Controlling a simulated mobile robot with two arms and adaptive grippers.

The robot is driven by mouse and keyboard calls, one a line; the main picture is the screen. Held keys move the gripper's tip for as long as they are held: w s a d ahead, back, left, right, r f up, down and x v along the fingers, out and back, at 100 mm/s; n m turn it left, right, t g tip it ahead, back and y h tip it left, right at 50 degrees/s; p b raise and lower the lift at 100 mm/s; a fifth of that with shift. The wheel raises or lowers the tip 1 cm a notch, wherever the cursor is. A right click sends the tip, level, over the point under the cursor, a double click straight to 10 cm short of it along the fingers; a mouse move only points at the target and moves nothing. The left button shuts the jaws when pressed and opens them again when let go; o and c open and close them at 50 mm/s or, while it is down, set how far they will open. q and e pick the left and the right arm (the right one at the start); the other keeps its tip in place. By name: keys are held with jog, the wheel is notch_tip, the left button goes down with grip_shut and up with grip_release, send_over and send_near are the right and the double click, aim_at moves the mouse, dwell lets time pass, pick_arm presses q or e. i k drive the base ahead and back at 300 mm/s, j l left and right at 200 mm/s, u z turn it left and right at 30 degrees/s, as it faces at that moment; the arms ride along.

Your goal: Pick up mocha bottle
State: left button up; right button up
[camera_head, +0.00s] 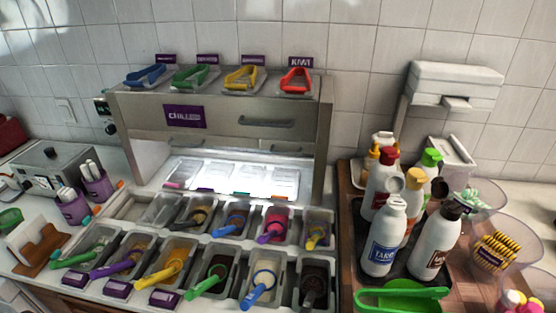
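The likely mocha bottle (437,240) is a white bottle with a dark brown cap and a brown label whose visible letters look like "MO". It stands upright on a dark tray (405,268) at the right, at the front right of a group of bottles. A white bottle with a blue label (384,245) stands just left of it. Bottles with red (382,188) and green (431,165) caps stand behind, partly hidden. Neither of my grippers is in view.
A green scoop-like item (402,298) lies in front of the bottles. A clear bowl of yellow striped items (496,253) stands to the right. Topping bins with coloured scoops (172,269) fill the middle.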

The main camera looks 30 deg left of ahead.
aim_at(440, 232)
jog(key=u, duration=2.6)
jog(key=z, duration=2.95)
jog(key=k+l+u, duration=0.2)
jog(key=i+j, duration=0.4)
jog(key=i, duration=0.1)
